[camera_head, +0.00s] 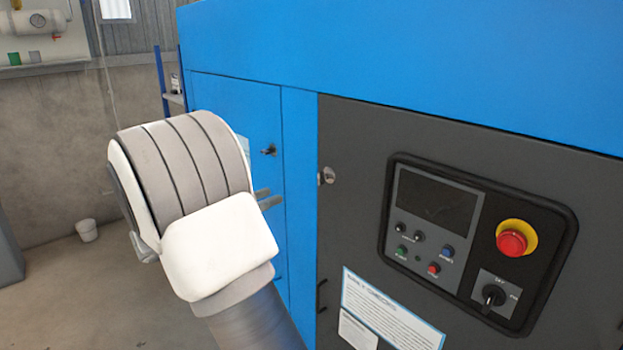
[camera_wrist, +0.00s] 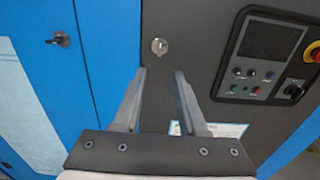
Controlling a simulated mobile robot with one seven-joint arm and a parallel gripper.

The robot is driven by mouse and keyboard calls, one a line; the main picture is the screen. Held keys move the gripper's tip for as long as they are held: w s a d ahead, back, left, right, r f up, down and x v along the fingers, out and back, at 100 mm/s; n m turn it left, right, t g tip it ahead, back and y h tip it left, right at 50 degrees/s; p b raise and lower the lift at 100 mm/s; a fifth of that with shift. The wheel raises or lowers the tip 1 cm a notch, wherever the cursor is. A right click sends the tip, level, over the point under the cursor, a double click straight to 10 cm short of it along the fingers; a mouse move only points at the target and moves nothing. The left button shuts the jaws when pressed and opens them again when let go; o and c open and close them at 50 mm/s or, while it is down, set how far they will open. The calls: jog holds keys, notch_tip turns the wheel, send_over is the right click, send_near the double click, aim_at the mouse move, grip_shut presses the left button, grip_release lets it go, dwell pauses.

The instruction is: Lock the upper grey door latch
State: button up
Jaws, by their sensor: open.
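The upper latch (camera_head: 326,176) is a small silver round fitting at the upper left edge of the dark grey door (camera_head: 350,130). In the wrist view the latch (camera_wrist: 159,46) shows as a bright disc with a small dark mark; I cannot tell its exact turn. My gripper (camera_wrist: 160,74) is open and empty, its two fingers apart and pointing toward the grey door. The latch appears just beyond and between the fingertips, apart from them. In the head view only the fingertips (camera_head: 266,198) show, left of the latch; my wrist hides the rest.
A blue door (camera_head: 235,110) with a dark latch (camera_head: 269,150) lies to the left. A control panel (camera_head: 478,240) with a red emergency button (camera_head: 512,240) sits right. A dark handle (camera_head: 321,296) and a white label (camera_head: 390,310) are lower on the grey door.

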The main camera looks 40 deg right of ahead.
aim_at(318, 178)
jog(key=d, duration=0.9)
jog(key=w+d, duration=0.1)
jog(key=d, duration=0.4)
jog(key=shift+w+d, duration=0.1)
jog(key=shift+d, duration=0.2)
grip_shut()
